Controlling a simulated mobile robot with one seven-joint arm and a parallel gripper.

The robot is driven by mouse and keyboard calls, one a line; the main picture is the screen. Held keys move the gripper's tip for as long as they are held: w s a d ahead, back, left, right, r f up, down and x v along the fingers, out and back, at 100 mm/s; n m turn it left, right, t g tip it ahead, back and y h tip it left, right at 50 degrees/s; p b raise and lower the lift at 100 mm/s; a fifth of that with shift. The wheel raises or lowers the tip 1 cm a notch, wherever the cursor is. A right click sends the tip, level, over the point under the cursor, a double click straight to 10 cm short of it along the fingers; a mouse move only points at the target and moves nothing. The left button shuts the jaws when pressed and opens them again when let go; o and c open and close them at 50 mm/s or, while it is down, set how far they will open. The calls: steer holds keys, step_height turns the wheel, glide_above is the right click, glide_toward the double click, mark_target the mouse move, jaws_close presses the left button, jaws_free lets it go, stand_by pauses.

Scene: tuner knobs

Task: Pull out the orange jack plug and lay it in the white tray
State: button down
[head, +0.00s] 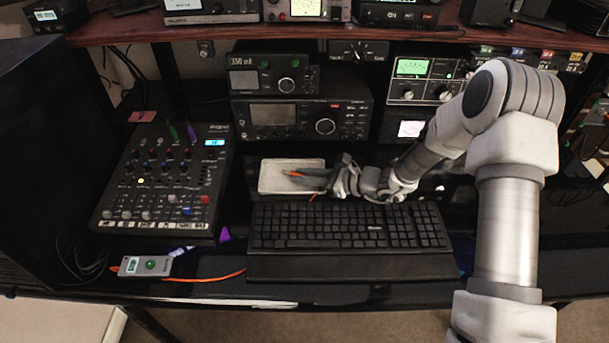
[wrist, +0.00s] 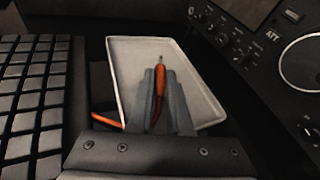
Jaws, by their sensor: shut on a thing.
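My gripper (head: 306,178) reaches in from the right, just behind the keyboard. It is shut on the orange jack plug (wrist: 160,84), whose metal tip points away from the fingers. The plug also shows as a small orange bit in the head view (head: 292,173). The white tray (wrist: 120,64) lies under and beyond the fingers, and the plug is over the tray. In the head view the tray (head: 268,178) sits between keyboard and radio. I cannot tell whether the plug touches the tray's floor. The orange cable (wrist: 104,120) runs out left over the tray's near edge.
The black keyboard (head: 345,228) lies in front of the tray. A large radio (head: 270,114) stands behind it, and a mixer (head: 165,175) with plugs in its top stands at left. A grey box with a green button (head: 146,266) lies at front left. A shelf hangs above.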

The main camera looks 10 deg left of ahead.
steer(key=c, duration=0.8)
jaws_free()
steer(key=shift+s+d+f+h, duration=0.1)
steer(key=shift+s+f+h, duration=0.05)
steer(key=shift+f, duration=0.3)
steer(key=shift+s+d+f+h, duration=0.1)
steer(key=shift+s+f+h, duration=0.05)
steer(key=shift+f, duration=0.3)
steer(key=shift+r, duration=0.15)
steer(key=shift+w+a+r+p, duration=0.1)
steer(key=shift+r+p, duration=0.4)
steer(key=shift+r, duration=0.3)
steer(key=shift+w+a+r+p, duration=0.1)
steer(key=shift+r+p, duration=0.35)
steer(key=shift+r, duration=0.35)
steer(key=o, duration=0.6)
steer(key=shift+w+r, duration=0.1)
steer(key=shift+c, duration=0.2)
steer(key=p+v, duration=0.1)
steer(key=v, duration=0.7)
steer(key=p+v, duration=0.1)
steer(key=v, duration=0.8)
steer(key=shift+d+p, duration=0.3)
steer(key=shift+p, duration=0.1)
